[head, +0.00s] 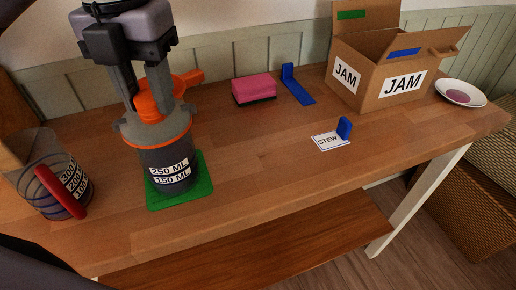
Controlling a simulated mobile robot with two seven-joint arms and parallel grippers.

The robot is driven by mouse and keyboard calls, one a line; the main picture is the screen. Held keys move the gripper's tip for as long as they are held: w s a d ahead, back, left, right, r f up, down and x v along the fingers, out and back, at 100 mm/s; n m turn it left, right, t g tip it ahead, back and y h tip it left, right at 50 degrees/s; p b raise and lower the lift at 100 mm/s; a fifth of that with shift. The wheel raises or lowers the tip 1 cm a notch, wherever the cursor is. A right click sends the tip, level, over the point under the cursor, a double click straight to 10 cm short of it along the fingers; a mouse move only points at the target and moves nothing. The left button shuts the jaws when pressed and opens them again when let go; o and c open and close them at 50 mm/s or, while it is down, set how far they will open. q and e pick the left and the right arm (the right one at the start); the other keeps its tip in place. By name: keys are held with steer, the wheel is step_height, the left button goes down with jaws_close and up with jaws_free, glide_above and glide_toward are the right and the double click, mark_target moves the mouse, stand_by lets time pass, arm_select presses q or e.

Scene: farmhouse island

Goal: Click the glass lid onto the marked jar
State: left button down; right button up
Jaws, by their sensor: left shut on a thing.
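The marked jar (168,168), dark grey with white "250 ML" and "150 ML" labels, stands upright on a green mat (205,190). A grey lid (133,130) with an orange rim is at the jar's mouth. It looks level, but I cannot tell if it is clicked shut. My left gripper (150,104) comes down from above and is shut on the orange grip (154,108) on top of the lid. An orange lever (187,81) sticks out to the right behind the fingers. My right gripper is not in view.
A clear jug (45,187) with a red handle stands left of the jar. Behind are a pink-topped block (253,89) and a blue bracket (297,88). A "STEW" card (328,142), an open "JAM" box (368,82) and a plate (461,94) are right. The middle front is clear.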

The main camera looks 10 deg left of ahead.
arm_select(q)
steer(key=shift+f, duration=0.45)
steer(key=shift+f+b, duration=0.25)
steer(key=shift+b, duration=0.25)
steer(key=c, duration=0.6)
jaws_free()
steer(key=shift+c, duration=1.3)
